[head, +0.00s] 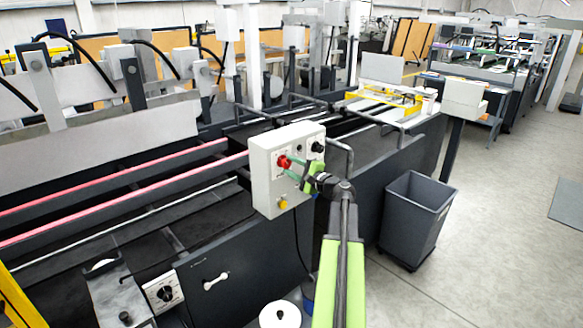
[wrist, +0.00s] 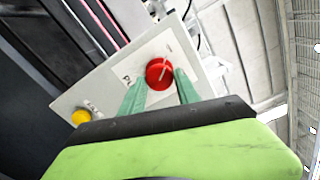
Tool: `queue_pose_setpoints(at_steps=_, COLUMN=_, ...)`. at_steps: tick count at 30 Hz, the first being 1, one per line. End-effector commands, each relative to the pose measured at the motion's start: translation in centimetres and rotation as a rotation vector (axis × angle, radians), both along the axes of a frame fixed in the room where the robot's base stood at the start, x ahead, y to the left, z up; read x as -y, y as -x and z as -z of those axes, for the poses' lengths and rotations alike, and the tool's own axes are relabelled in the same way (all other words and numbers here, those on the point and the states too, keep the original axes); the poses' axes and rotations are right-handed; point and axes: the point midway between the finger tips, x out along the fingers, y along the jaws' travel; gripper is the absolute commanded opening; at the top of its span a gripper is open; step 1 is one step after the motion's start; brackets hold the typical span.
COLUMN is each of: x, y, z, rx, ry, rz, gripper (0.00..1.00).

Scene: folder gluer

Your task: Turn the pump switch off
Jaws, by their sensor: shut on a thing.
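A light grey control box (head: 266,178) stands at the machine's edge in the head view. It carries a red knob (head: 284,161), a black knob (head: 318,146) and a yellow button (head: 283,204). My gripper (head: 290,167) reaches its front from the right. In the wrist view the red knob (wrist: 160,73) shows a pale line across its face. The green fingers of my gripper (wrist: 160,84) are shut on it, one on each side.
Another white box with a black rotary knob (head: 163,294) sits low on the machine's front at left. A grey bin (head: 414,218) stands on the floor right of my arm. Red-edged rails (head: 130,205) run behind the control box.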

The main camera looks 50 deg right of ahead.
Motion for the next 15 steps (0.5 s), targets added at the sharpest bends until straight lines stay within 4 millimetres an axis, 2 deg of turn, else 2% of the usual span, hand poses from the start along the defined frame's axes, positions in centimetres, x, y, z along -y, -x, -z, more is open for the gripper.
queue_pose_setpoints(at_steps=6, x=-0.02, y=0.0, z=0.03, rx=-0.001, ry=0.002, rz=0.0, gripper=0.0)
queue_pose_setpoints(at_steps=7, x=-0.02, y=0.0, z=0.03, rx=-0.001, ry=0.002, rz=0.0, gripper=0.4)
queue_pose_setpoints(at_steps=11, x=-0.01, y=0.01, z=0.03, rx=-0.001, ry=0.001, rz=0.0, gripper=0.57)
queue_pose_setpoints(at_steps=15, x=0.01, y=0.01, z=0.01, rx=-0.001, ry=0.0, rz=0.0, gripper=0.59)
